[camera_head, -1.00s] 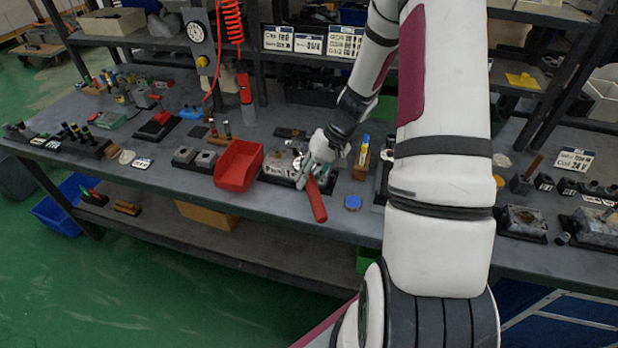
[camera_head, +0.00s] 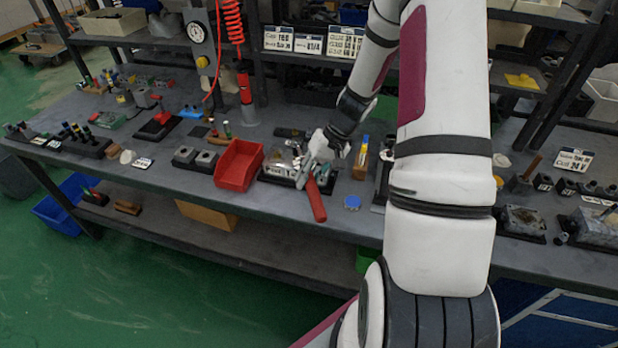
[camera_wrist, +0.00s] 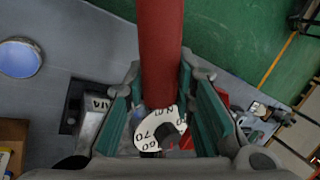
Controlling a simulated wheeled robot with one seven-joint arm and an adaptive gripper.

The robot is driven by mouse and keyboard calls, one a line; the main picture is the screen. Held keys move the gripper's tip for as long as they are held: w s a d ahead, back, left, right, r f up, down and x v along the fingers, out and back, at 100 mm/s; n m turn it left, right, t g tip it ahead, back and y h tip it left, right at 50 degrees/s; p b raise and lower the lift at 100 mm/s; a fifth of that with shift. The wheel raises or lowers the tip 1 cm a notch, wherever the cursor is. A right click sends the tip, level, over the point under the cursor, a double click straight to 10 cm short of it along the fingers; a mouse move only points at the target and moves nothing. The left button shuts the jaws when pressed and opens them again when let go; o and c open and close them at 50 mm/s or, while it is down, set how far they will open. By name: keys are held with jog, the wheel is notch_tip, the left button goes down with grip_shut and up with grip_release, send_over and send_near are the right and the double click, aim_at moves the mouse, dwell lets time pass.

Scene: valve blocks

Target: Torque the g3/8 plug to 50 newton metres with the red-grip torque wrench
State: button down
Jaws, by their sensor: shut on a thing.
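The torque wrench with the red grip (camera_head: 316,200) projects from my gripper (camera_head: 312,166) over the front part of the bench. In the wrist view, the red grip (camera_wrist: 160,50) runs up to the top edge, between the teal-padded fingers of my gripper (camera_wrist: 160,105). My gripper is shut on the wrench. A white dial (camera_wrist: 157,129) with numbers, 60 and 70 among them, shows below the grip. A metal valve block (camera_wrist: 95,118) lies left of the fingers, in the head view partly behind my gripper. I cannot make out the g3/8 plug or the wrench's head.
A red bin (camera_head: 239,165) stands left of the valve block. A blue disc (camera_head: 352,202) lies right of the wrench. A wooden block (camera_head: 361,165) with upright pens or tools stands behind it. The bench's front edge is close below the red grip.

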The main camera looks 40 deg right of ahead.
jog(key=shift+f+b, duration=0.45)
jog(key=shift+f, duration=0.85)
dwell(0.5)
jog(key=shift+w+a+m+t+p, duration=0.2)
jog(key=shift+w+a+m, duration=0.1)
jog(key=shift+a+m, duration=0.2)
jog(key=shift+w+a+m+t+p, duration=0.1)
jog(key=shift+w+a+m+t, duration=0.15)
jog(key=shift+a+m, duration=0.25)
jog(key=shift+w+a, duration=0.1)
jog(key=shift+a, duration=0.1)
jog(key=shift+w+a+m+t+h, duration=0.35)
jog(key=shift+w+a+m+h, duration=0.15)
jog(key=shift+w+a+m, duration=0.3)
jog(key=shift+s+a, duration=0.1)
jog(key=shift+w+a+m+t+h+p, duration=0.3)
jog(key=shift+w+a+m+p, duration=0.2)
jog(key=shift+w+a+m, duration=0.45)
